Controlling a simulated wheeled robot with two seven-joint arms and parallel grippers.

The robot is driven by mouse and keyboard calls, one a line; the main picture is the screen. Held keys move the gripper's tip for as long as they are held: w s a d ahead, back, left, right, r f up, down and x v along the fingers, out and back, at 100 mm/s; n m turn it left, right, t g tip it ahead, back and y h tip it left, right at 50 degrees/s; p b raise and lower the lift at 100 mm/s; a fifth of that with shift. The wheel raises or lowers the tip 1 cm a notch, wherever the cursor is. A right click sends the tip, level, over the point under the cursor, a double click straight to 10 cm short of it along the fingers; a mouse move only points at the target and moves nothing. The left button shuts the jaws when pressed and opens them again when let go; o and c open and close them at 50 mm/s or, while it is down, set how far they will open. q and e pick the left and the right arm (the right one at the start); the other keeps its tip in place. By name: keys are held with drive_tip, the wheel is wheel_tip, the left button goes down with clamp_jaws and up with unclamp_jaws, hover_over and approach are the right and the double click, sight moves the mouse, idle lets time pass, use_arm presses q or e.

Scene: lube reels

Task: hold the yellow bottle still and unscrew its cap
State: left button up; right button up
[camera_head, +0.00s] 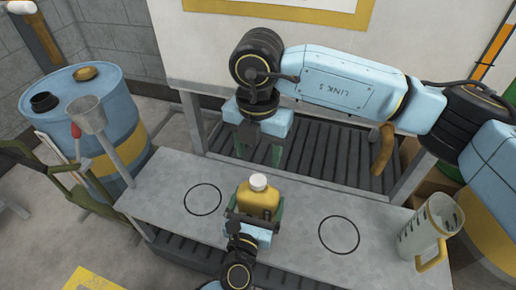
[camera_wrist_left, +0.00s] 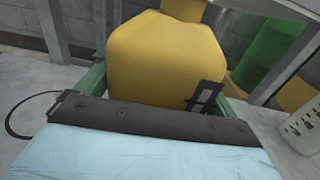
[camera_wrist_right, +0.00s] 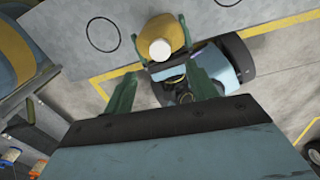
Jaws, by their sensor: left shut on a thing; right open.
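The yellow bottle (camera_head: 258,199) with its white cap (camera_head: 258,182) stands upright on the grey bench between two black circles. My left gripper (camera_head: 254,212) is shut on the bottle's body from the front; its yellow side fills the left wrist view (camera_wrist_left: 165,60), where the cap is out of frame. My right gripper (camera_head: 262,150) is open and empty, behind and above the bottle, pointing down. In the right wrist view its green fingers (camera_wrist_right: 163,95) are spread, and the white cap (camera_wrist_right: 160,50) shows beyond the fingertips, apart from them.
The bench (camera_head: 290,228) is clear around the bottle. A clear jug (camera_head: 428,232) with a yellow handle stands at its right end. A funnel (camera_head: 90,118) is at the left, by a blue drum (camera_head: 112,105). A slatted shelf (camera_head: 310,160) lies behind.

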sight(258, 180)
drive_tip(key=m, duration=0.3)
drive_tip(key=shift+f, duration=0.15)
drive_tip(key=shift+m, duration=0.3)
drive_tip(key=shift+f, duration=3.9)
